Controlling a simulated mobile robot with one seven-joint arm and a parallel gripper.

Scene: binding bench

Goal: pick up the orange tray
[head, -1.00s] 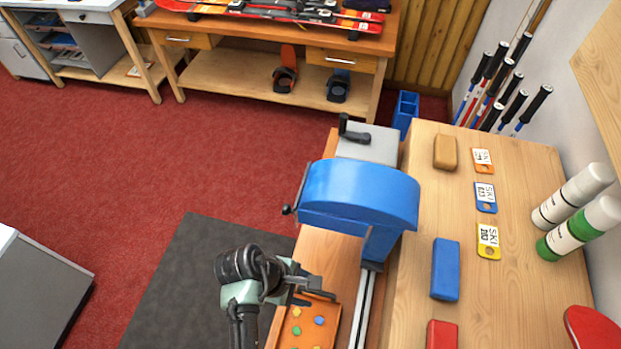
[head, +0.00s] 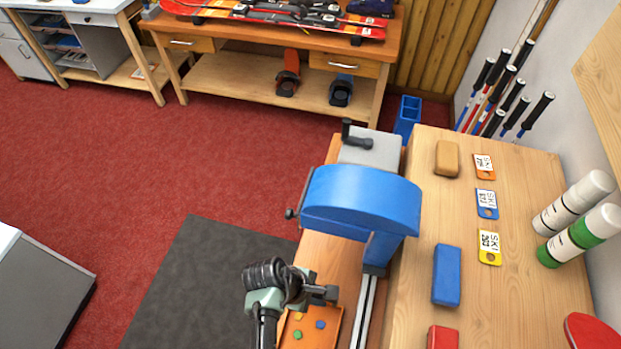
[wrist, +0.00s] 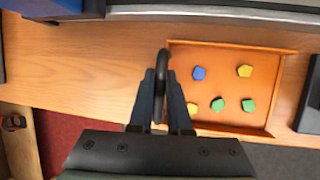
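The orange tray (wrist: 225,120) lies on the wooden bench in the wrist view, with blue, yellow and green pieces in it. It shows in part in the head view (head: 310,338), at the bottom edge. A dark upright loop handle (wrist: 162,58) stands at the tray's left side in the wrist view. My gripper (wrist: 162,78) has its two fingers close on either side of this handle and looks shut on it. The gripper also shows in the head view (head: 325,292), at the tray's far end. The finger contact is partly hidden by the loop itself.
A blue machine (head: 360,198) stands on the bench just beyond my gripper. A metal rail (head: 365,310) runs along the tray's right side. The wooden counter (head: 510,300) beside it holds blocks and ski tags. Red floor (head: 130,160) is clear to the left.

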